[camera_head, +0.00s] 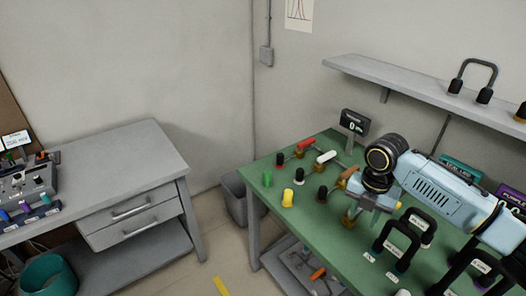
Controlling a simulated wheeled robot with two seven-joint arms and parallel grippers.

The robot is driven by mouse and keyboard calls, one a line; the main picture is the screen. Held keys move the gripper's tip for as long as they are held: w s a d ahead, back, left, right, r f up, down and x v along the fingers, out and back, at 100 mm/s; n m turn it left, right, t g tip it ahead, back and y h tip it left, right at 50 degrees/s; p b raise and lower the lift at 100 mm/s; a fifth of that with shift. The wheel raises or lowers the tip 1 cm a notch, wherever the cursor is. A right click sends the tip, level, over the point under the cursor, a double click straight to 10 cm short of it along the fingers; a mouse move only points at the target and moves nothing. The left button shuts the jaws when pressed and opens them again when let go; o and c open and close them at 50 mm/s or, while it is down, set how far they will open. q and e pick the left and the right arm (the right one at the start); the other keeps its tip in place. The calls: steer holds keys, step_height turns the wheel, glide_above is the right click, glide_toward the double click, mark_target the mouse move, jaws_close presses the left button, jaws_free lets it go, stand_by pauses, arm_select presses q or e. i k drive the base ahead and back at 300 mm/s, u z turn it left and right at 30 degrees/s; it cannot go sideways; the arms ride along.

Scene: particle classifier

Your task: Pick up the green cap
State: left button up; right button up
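A small green cap-like cylinder (267,179) stands upright at the left edge of the green-topped table (300,226). It is probably the green cap. My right arm comes in from the right over this table. My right gripper (354,212) is low over the tabletop, well to the right of the green cylinder and apart from it. Its fingers are small and partly hidden by the wrist, so I cannot tell if they are open or holding anything. My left gripper is not in view.
A yellow cylinder (287,198) stands between the green cylinder and my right gripper. Red (305,145) and white (326,157) pieces lie farther back, near a small display (354,123). Black-handled frames (395,243) crowd the right. A grey bin (235,197) stands left of the table.

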mark_target(267, 175)
steer(key=i, duration=0.6)
steer(key=z, duration=0.9)
steer(key=i, duration=0.3)
steer(key=u, duration=1.75)
